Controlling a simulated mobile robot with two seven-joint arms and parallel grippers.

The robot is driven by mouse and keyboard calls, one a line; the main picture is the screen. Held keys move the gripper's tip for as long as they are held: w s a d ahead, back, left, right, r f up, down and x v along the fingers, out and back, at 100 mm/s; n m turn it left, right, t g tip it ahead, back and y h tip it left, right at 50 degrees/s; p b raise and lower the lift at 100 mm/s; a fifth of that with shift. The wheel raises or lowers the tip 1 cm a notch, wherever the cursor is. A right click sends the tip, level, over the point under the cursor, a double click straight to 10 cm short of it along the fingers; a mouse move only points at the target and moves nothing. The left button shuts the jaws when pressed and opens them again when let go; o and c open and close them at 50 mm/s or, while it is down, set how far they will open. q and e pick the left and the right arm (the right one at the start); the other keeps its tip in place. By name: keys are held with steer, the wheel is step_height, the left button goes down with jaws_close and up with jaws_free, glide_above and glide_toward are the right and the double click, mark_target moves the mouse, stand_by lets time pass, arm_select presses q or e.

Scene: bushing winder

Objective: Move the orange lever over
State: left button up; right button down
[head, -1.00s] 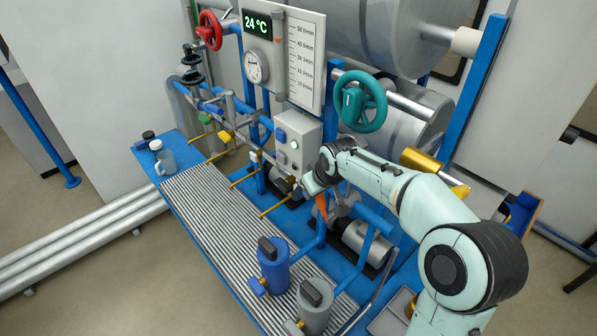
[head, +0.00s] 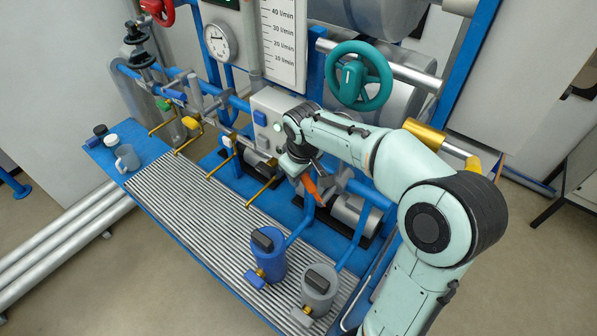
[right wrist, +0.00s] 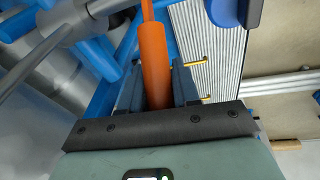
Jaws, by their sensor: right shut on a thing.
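The orange lever (head: 312,188) sits at the lower middle of the rig, below the grey control box. It slants down to the right in the head view. My right gripper (head: 303,172) is at its upper end. In the right wrist view the orange lever (right wrist: 155,62) runs between the two dark fingers of my right gripper (right wrist: 157,88), which are shut on it. The lever's end is hidden behind the gripper's front plate. My left gripper is in neither view.
The teal handwheel (head: 359,76) stands just above my right forearm. A blue canister (head: 268,257) and a grey canister (head: 318,290) stand in front on the ribbed grate (head: 190,225). The grey control box (head: 275,105) is close by the gripper. Yellow taps line the left.

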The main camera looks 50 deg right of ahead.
steer(key=shift+f, duration=0.1)
steer(key=c, duration=0.9)
jaws_free()
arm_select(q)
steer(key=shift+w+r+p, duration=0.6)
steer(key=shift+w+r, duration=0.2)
arm_select(e)
steer(key=v, duration=1.3)
steer(key=shift+r, duration=0.2)
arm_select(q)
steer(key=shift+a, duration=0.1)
arm_select(e)
steer(key=shift+a+f, duration=0.1)
